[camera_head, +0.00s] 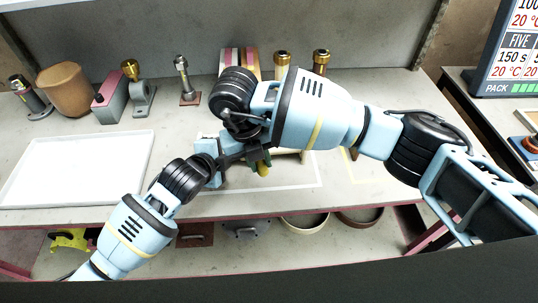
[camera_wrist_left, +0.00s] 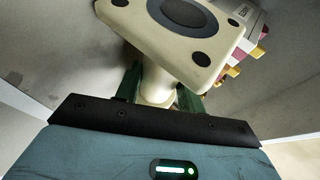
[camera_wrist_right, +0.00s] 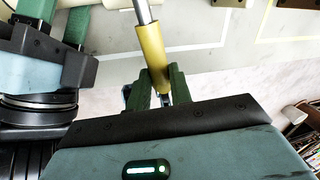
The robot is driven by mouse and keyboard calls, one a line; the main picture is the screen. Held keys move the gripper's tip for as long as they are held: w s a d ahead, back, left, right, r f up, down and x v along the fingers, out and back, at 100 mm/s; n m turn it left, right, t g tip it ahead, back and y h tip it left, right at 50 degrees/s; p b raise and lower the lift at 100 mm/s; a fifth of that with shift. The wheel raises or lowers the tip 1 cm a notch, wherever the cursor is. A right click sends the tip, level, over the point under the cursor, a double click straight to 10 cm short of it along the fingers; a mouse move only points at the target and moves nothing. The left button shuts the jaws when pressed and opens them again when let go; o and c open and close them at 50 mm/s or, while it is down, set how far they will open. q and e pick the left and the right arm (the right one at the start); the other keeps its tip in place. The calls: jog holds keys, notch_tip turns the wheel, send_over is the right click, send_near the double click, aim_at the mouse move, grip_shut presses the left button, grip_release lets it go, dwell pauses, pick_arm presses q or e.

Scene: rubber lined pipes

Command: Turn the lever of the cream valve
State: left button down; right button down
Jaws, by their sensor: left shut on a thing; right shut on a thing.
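The cream valve (camera_wrist_left: 215,50) fills the top of the left wrist view, its square flange with dark bolt holes facing the camera. My left gripper (camera_wrist_left: 160,90) is shut on its round cream neck. The valve's lever (camera_wrist_right: 151,50) is a metal rod with a yellow grip. My right gripper (camera_wrist_right: 157,85) is shut on the yellow grip near its end. In the head view, the yellow grip (camera_head: 262,170) shows just below my right gripper (camera_head: 257,156). Most of the valve is hidden there behind my arms.
A white tray (camera_head: 75,168) lies at the left of the bench. Along the back stand a brown pot (camera_head: 68,88), a grey-pink block (camera_head: 108,102), brass-topped fittings (camera_head: 320,60) and a striped stack (camera_head: 238,60). Bowls (camera_head: 305,221) sit on the shelf below. A screen (camera_head: 508,50) stands at right.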

pick_arm(q)
jog(key=shift+r, duration=0.1)
pick_arm(e)
jog(key=shift+a+m, duration=0.8)
jog(key=shift+m, duration=0.1)
jog(key=shift+a+r, duration=0.1)
jog(key=c, duration=1.3)
grip_release()
jog(key=shift+o, duration=0.2)
notch_tip(320, 180, up, 12)
jog(key=a, duration=0.2)
jog(key=shift+a, duration=0.15)
pick_arm(q)
jog(key=c, duration=0.8)
grip_release()
pick_arm(e)
jog(key=shift+f, duration=0.2)
